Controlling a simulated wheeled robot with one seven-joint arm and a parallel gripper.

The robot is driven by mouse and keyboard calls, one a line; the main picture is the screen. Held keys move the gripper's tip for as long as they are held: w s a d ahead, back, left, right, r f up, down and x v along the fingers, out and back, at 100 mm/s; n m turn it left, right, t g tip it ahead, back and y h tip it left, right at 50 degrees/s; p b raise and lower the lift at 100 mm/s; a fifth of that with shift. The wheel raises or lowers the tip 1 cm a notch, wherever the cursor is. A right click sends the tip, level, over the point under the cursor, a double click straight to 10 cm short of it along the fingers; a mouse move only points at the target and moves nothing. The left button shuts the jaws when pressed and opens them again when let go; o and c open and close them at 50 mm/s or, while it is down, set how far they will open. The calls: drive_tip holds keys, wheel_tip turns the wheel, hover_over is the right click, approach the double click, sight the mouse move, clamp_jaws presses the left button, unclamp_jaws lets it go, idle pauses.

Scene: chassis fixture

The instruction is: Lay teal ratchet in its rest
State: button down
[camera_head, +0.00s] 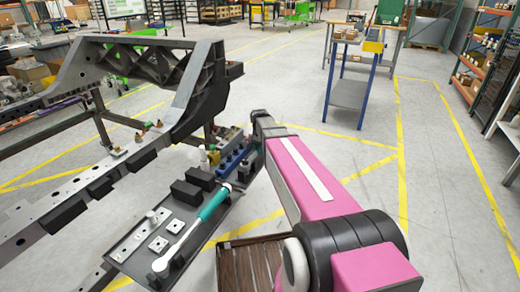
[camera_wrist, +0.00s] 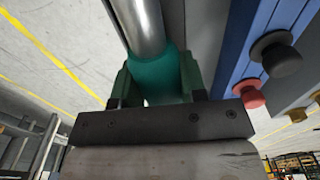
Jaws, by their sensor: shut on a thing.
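The teal ratchet (camera_head: 214,204) has a teal handle and a long silver shaft pointing to the lower left of the head view. It is over a grey tray (camera_head: 140,222); whether it touches the tray I cannot tell. In the wrist view its teal handle (camera_wrist: 161,78) passes between the fingers of my gripper (camera_wrist: 155,85), which is shut on it. The silver shaft runs up out of that view. In the head view my pink arm hides most of the gripper. Small black blocks (camera_head: 178,262) stand by the silver head; which part is the rest is unclear.
Black blocks (camera_head: 186,192) and pale square plates (camera_head: 158,243) sit on the tray. A blue unit (camera_head: 230,160) stands just beyond; red (camera_wrist: 249,96) and black (camera_wrist: 276,57) knobs show close to the gripper. A large grey chassis frame (camera_head: 195,85) fills the left.

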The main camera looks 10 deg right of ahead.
drive_tip(key=c, duration=0.6)
unclamp_jaws()
drive_tip(key=shift+r, duration=4.5)
